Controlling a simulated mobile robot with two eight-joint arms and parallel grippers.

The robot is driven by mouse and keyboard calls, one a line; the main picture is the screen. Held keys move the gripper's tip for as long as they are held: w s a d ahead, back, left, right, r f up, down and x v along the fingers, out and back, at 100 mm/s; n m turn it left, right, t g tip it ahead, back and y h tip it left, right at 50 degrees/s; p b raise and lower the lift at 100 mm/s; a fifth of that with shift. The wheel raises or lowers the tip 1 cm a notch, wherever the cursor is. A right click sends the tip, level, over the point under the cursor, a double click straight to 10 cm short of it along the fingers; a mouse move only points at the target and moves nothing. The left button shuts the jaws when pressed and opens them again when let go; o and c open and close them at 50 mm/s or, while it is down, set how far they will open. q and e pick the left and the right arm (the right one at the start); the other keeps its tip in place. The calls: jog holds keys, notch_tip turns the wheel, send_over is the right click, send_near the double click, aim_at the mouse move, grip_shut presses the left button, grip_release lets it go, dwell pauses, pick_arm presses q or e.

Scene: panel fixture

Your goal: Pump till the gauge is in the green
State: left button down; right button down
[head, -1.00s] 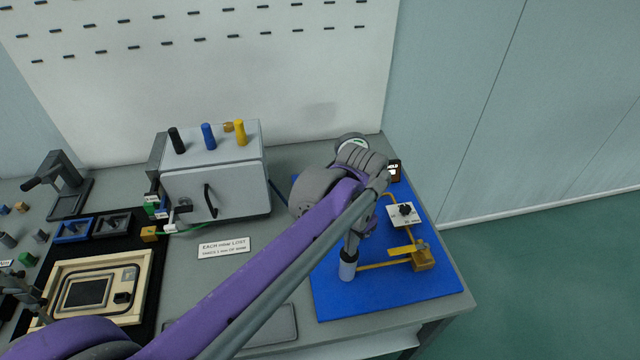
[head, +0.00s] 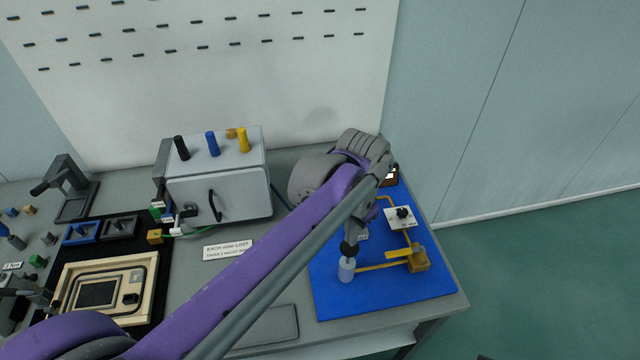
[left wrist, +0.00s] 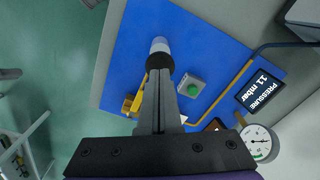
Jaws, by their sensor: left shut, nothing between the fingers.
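The pump is a pale grey cylinder (head: 346,272) on the blue board; it also shows in the left wrist view (left wrist: 160,46). My left gripper (head: 349,245) is shut and empty, pointing down right above the pump. In the left wrist view its dark fingers (left wrist: 162,72) cover part of the pump top, so I cannot tell whether they touch. A black display (left wrist: 259,92) says PRESSURE 11 mbar. My arm hides the gauge in the head view.
The blue board (head: 335,303) carries a yellow lever valve (head: 418,260), a white plate with a black knob (head: 400,217) and yellow pipes. A grey button box with a green button (left wrist: 192,89) sits near the pump. A grey cabinet (head: 225,190) stands left.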

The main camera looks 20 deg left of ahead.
aim_at(349, 249)
dwell(0.4)
pick_arm(q)
jog(key=shift+f+b, duration=1.65)
jog(key=shift+f, duration=1.1)
jog(key=shift+r+p, duration=1.95)
jog(key=shift+r, duration=0.9)
jog(key=shift+f, duration=0.25)
jog(key=shift+f+b, duration=1.75)
jog(key=shift+f, duration=1)
jog(key=shift+r+p, duration=1.95)
jog(key=shift+r, duration=1.05)
jog(key=shift+f, duration=0.1)
